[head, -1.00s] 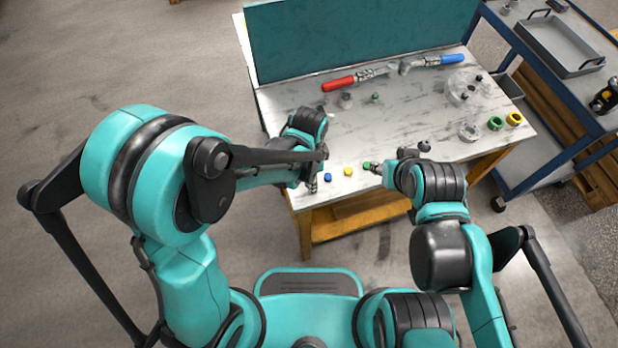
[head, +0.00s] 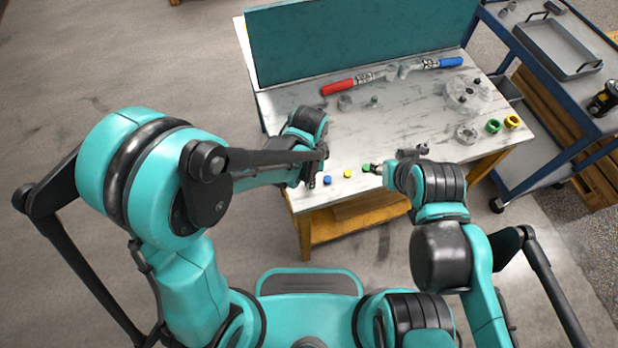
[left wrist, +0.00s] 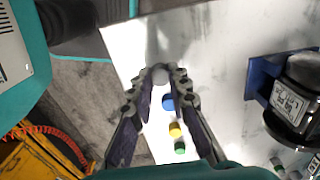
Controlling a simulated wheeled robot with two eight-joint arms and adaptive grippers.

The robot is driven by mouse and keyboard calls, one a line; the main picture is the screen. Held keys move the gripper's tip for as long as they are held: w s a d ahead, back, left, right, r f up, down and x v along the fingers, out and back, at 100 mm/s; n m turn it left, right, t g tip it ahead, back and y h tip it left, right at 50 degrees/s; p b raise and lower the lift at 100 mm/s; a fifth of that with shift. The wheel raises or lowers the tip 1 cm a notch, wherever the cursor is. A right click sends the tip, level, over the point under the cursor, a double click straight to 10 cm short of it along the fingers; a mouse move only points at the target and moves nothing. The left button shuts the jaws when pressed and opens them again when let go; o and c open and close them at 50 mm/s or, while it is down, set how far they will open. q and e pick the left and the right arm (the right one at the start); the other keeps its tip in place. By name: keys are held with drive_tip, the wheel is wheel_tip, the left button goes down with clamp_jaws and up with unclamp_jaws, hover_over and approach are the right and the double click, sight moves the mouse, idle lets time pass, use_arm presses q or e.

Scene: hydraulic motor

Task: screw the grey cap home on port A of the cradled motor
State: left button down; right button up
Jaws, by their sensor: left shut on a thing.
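In the left wrist view my left gripper (left wrist: 162,70) is shut on the grey cap (left wrist: 160,76), a small round piece between the fingertips. In the head view this gripper (head: 313,181) is low over the table's near edge, left of the blue cap. The motor (left wrist: 302,92) is a dark cylinder with a white label, lying in a blue cradle (left wrist: 262,78) at the right of the left wrist view. The gripper is apart from it. Port A cannot be made out.
A blue cap (head: 327,180), a yellow cap (head: 348,174) and a green cap (head: 367,168) stand in a row along the near edge. Red-handled (head: 338,88) and blue-handled (head: 451,62) tools lie at the back by the teal panel (head: 360,40). The table's middle is mostly clear.

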use_arm(q)
drive_tip(key=shift+r+p, duration=1.45)
drive_tip(key=shift+r, duration=0.7)
